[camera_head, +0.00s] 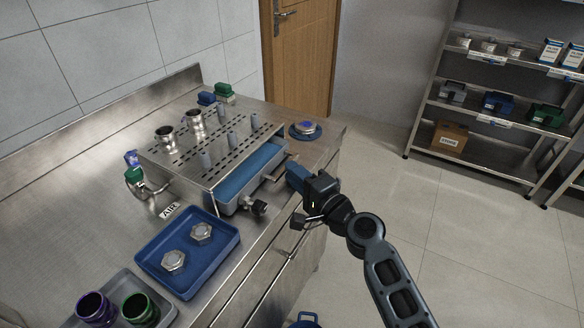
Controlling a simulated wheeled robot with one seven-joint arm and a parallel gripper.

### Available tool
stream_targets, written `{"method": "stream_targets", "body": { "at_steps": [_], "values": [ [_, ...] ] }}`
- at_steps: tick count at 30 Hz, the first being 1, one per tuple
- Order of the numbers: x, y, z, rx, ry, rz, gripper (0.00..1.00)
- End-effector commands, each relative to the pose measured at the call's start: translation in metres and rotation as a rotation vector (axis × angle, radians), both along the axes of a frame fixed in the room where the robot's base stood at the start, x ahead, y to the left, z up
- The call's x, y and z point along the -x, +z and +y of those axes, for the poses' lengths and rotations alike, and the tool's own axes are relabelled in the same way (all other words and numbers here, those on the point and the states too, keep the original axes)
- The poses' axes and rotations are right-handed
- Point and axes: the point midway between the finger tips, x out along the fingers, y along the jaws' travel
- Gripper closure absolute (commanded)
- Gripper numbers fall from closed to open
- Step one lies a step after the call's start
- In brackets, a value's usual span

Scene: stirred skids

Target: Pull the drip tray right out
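The drip tray (228,208) is a grey tray with a blue inside, at the right side of a perforated metal stand (196,158) on the steel counter. Part of the tray shows out from under the stand's top, and its back is hidden beneath it. A small dark valve or knob (258,207) is at its near front corner. My gripper (293,174), black with blue finger parts, is just right of the tray's front, near a thin handle-like bar. The view does not show whether the fingers touch or grip that bar.
A blue tray (225,262) with two metal nuts lies in front of the stand. A grey tray (163,312) holds purple and green cups. A round blue-based item (305,130) sits behind the drip tray. Counter drawers lie below my gripper; the floor at right is clear before the shelves (480,160).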

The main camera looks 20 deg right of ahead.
Motion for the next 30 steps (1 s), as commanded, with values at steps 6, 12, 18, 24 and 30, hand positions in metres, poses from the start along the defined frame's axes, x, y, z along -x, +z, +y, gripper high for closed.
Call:
{"method": "stream_targets", "body": {
  "at_steps": [6, 12, 18, 24, 30],
  "values": [
    [-0.017, 0.0, 0.004, 0.0, 0.0, 0.0, 0.79],
    [-0.018, 0.0, 0.004, 0.0, -0.001, 0.0, 0.79],
    [-0.018, 0.0, 0.004, 0.001, -0.001, 0.0, 0.9],
    [-0.018, 0.0, 0.004, 0.001, -0.001, 0.0, 1.0],
    [-0.018, 0.0, 0.004, 0.001, -0.001, 0.0, 1.0]
  ]
}}
